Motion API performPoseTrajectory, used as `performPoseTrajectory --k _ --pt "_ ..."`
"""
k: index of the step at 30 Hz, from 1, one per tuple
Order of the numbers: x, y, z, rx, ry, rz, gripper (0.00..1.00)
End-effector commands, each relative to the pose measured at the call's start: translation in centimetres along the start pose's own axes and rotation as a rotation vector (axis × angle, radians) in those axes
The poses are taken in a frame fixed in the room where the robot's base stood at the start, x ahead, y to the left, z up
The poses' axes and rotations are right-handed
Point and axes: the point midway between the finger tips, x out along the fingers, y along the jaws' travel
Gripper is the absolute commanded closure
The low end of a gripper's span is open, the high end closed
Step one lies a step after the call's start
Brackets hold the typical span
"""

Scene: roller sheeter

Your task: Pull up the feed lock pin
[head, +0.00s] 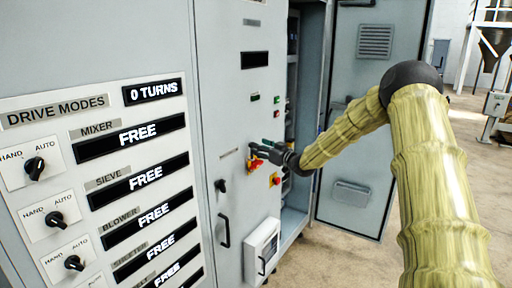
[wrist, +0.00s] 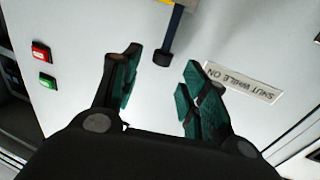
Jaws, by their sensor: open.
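I cannot make out a feed lock pin for certain in either view. My gripper (head: 268,150) is at the grey cabinet door, close to a red and yellow switch (head: 254,166) that it partly covers. In the wrist view my gripper (wrist: 158,92) is open, with nothing between its green-padded fingers. A dark handle (wrist: 164,50) with a yellow part at its upper end lies just beyond the fingertips, apart from them.
A red button (wrist: 41,50) and a green button (wrist: 47,81) are left of the fingers. The drive modes panel (head: 95,180) has several knobs and reads "0 TURNS" and "FREE". A cabinet door (head: 365,110) stands open at right. Floor (head: 475,180) is clear there.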

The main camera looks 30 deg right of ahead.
Motion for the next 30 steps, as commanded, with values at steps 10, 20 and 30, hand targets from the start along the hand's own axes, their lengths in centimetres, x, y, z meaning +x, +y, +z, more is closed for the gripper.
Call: performPoseTrajectory --k 10,20,30 --pt "-5.3 0.1 -0.1 0.002 0.001 0.001 0.56" --pt "-7.6 0.1 0.0 0.001 0.001 0.001 0.56" --pt "-7.6 0.1 0.0 0.001 0.001 0.001 0.56"
